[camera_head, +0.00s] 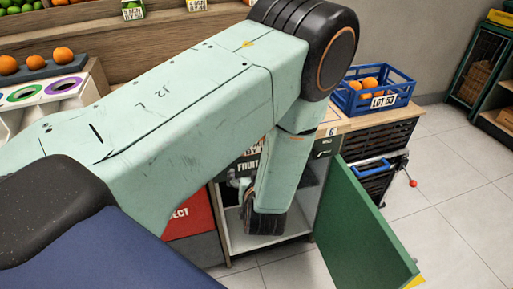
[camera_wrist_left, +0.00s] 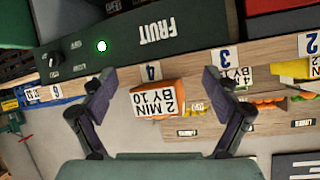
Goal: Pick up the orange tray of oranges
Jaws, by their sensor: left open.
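In the left wrist view, an orange block-like thing (camera_wrist_left: 173,86) with a white label reading "2 MIN BY 10" shows upside down near the middle. It looks like the orange tray, but I cannot make out oranges in it. My left gripper (camera_wrist_left: 158,92) is open, its two dark fingers on either side of that thing in the picture. No contact shows, and I cannot tell the distance. In the head view my left arm crosses the picture and bends down before the cabinet, hiding much of the scene. No orange tray shows there. My right gripper is not in view.
In the head view, a blue crate of oranges (camera_head: 401,93) stands on the counter at right. A green door panel (camera_head: 360,225) juts out at lower right. A red panel (camera_head: 190,222) is below my arm. Clear tiled floor (camera_head: 455,190) lies at right.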

